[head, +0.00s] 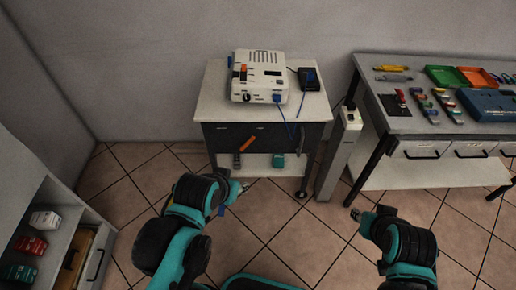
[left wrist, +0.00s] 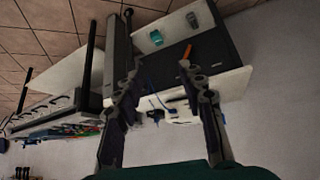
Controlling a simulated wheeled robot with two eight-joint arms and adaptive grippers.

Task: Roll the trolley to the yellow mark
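The trolley (head: 217,103) stands against the back wall, with a pale top, a dark drawer front and a lower shelf. An orange handle (head: 247,145) slants across its front; the handle also shows in the left wrist view (left wrist: 186,53). My left gripper (head: 240,189) is in front of and below the trolley, apart from it. Its fingers are spread and empty in the left wrist view (left wrist: 164,72). My right gripper (head: 353,212) is over the floor to the right; its finger opening is too small to judge. I see no yellow mark on the floor.
A white device (head: 260,75) and a dark handheld unit (head: 309,79) sit on the trolley, with a blue cable hanging down its front. A grey post (head: 339,155) and a workbench (head: 400,119) stand close at right. A shelf unit (head: 75,217) is at left. Tiled floor (head: 130,190) is clear between.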

